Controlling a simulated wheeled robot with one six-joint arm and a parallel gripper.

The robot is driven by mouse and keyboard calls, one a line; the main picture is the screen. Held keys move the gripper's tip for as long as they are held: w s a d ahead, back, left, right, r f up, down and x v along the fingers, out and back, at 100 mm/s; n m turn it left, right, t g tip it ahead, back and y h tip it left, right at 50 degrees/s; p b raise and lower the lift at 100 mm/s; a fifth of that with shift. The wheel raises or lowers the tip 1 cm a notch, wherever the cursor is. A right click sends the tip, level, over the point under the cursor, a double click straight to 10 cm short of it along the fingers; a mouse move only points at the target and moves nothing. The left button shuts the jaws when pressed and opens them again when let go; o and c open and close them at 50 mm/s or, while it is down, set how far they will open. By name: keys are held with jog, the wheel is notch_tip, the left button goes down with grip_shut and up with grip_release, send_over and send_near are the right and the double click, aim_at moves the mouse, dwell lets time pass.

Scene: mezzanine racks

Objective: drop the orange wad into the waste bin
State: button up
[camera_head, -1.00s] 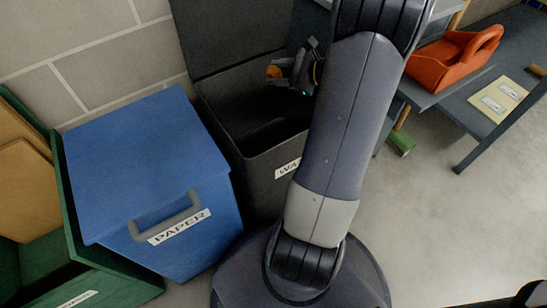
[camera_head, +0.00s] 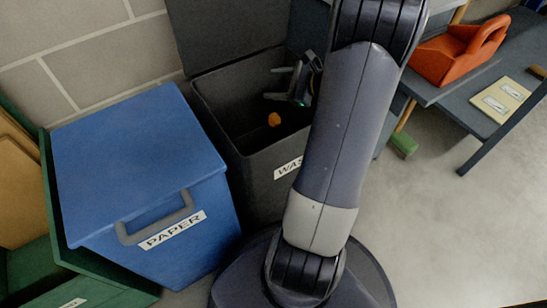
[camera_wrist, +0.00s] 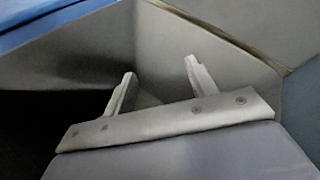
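The orange wad (camera_head: 274,119) is inside the black waste bin (camera_head: 205,104), below and apart from my gripper (camera_head: 272,83). Whether it is falling or resting on the bottom I cannot tell. The bin's lid is raised against the wall, and its white label is partly hidden by my arm. My gripper is over the bin's opening with its fingers spread and nothing between them. In the wrist view the two fingers (camera_wrist: 160,80) are wide apart and empty, with the bin's grey inner walls beyond. The wad does not show in the wrist view.
A closed blue paper bin (camera_head: 140,165) stands left of the waste bin, and a green bin (camera_head: 85,280) is further left. At right a dark table (camera_head: 462,105) holds an orange-red carrier (camera_head: 450,60).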

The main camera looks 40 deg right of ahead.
jog(key=shift+o, duration=0.8)
jog(key=p+v, duration=0.3)
jog(key=v, duration=0.8)
jog(key=shift+a, duration=0.1)
jog(key=b+x, duration=0.3)
jog(key=x, duration=0.8)
jog(key=shift+r+p, duration=1.95)
jog(key=shift+r, duration=0.35)
